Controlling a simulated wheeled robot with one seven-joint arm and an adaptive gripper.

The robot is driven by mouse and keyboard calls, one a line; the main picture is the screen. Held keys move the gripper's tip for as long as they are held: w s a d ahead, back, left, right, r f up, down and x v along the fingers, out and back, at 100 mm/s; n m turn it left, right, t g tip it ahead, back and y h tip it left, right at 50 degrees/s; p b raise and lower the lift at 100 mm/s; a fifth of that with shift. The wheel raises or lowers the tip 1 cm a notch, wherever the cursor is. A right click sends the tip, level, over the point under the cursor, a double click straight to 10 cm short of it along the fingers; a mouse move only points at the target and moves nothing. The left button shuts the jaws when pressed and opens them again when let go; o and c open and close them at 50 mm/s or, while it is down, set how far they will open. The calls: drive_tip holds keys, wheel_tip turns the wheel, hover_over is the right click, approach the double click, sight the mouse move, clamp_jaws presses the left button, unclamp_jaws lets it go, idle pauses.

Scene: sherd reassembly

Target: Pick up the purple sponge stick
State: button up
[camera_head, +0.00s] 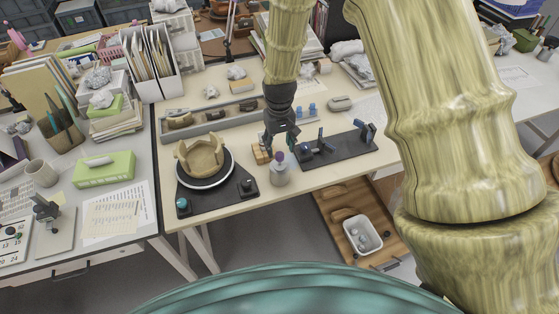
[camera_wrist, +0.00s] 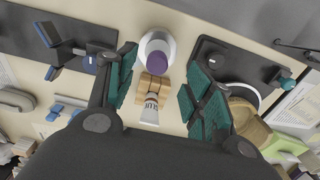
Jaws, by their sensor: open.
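The purple sponge stick (camera_head: 279,157) stands in a small pale jar (camera_head: 279,175) near the front edge of the table, with its purple head up. In the wrist view its purple head (camera_wrist: 160,61) shows end-on, in front of the white jar (camera_wrist: 152,38). My gripper (camera_head: 282,144) points down just above and behind the stick. In the wrist view my gripper (camera_wrist: 160,78) has its teal finger pads wide apart, with nothing between them in contact. The stick's shaft is mostly hidden by its head and the jar.
Wooden blocks (camera_wrist: 153,88) and a labelled tube (camera_wrist: 150,109) lie close by the jar. A turntable (camera_head: 205,174) with a partly built tan pot (camera_head: 201,154) stands to the left. A grey tray (camera_head: 212,124) runs behind.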

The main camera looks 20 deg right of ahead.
sight(280, 154)
drive_tip(key=shift+w+d+f+p, duration=0.1)
drive_tip(key=shift+w+f+p, duration=0.05)
drive_tip(key=shift+f+p, duration=0.55)
drive_tip(key=shift+w+d+f+p, duration=0.1)
drive_tip(key=shift+f+p, duration=0.3)
drive_tip(key=shift+f, duration=0.5)
drive_tip(key=shift+f+p, duration=0.45)
drive_tip(key=shift+f, duration=0.9)
drive_tip(key=c, duration=0.9)
